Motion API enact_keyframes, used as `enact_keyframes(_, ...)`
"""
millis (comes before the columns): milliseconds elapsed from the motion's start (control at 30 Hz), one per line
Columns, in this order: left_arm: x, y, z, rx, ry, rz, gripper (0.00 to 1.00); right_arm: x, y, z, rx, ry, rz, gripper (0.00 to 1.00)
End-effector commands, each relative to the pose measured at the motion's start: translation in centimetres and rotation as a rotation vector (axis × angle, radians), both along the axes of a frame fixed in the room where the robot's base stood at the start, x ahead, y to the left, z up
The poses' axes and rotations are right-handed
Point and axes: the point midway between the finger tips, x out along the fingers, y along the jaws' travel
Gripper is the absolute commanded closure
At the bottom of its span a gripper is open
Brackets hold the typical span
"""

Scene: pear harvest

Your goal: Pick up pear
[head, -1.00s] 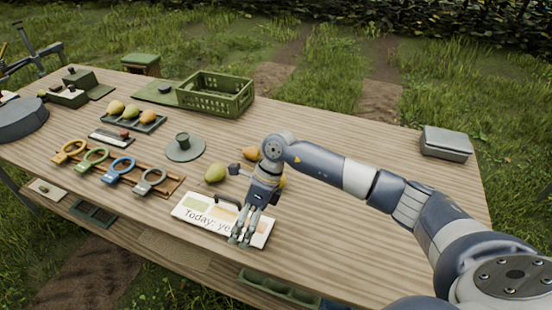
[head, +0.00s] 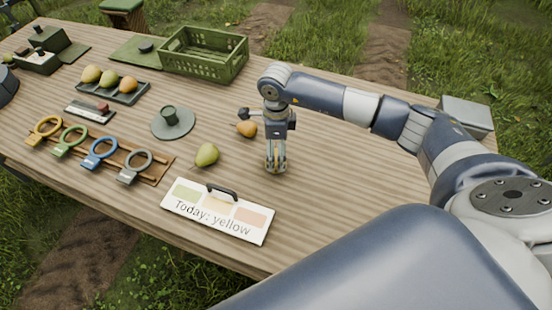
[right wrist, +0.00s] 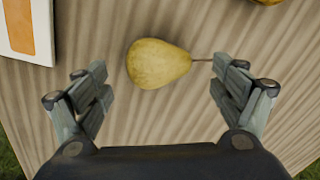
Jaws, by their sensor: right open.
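In the right wrist view a yellow pear (right wrist: 158,63) lies on its side on the wooden table, its stem pointing right. My right gripper (right wrist: 160,84) is open, its fingers apart on either side of the picture with the pear ahead between them. In the head view the right gripper (head: 276,166) points down at the table, and it mostly hides this pear. A green pear (head: 207,154) lies to its left, and an orange pear (head: 246,129) lies up and left of it. A sign (head: 218,212) reads "Today: yellow". My left gripper is not in view.
A green crate (head: 205,67) stands at the back. A dark tray (head: 133,98) holds three pears. A round grey-green stand (head: 173,125) is near the middle. A grey box (head: 466,116) sits far right.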

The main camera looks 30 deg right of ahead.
Motion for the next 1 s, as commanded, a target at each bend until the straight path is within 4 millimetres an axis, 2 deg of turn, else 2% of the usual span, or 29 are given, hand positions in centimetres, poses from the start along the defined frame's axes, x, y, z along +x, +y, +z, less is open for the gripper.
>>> enact_keyframes(200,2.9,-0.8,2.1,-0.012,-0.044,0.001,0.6,-0.3,0.1,-2.8,0.001,0.006,-0.001,0.12)
enact_keyframes(300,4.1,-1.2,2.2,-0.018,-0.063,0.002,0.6,-0.2,0.1,-4.3,0.002,0.004,-0.002,0.12)
enact_keyframes(433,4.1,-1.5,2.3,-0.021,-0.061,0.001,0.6,-0.1,0.0,-5.1,0.001,0.002,0.0,0.12)
enact_keyframes(600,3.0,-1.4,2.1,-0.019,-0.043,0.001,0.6,-0.1,0.0,-5.1,0.001,0.0,0.0,0.12)
enact_keyframes(633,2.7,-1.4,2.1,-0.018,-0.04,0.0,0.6,-0.1,0.0,-5.1,0.002,0.001,0.0,0.14)
enact_keyframes(800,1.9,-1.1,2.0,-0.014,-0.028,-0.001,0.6,-0.1,0.0,-5.1,0.002,0.001,0.0,0.53)
enact_keyframes(867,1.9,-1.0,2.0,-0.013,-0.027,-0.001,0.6,-0.1,0.0,-5.1,0.002,0.001,0.0,0.64)
enact_keyframes(1000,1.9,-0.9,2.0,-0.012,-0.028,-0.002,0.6,-0.1,0.0,-5.1,0.002,0.001,0.0,0.64)
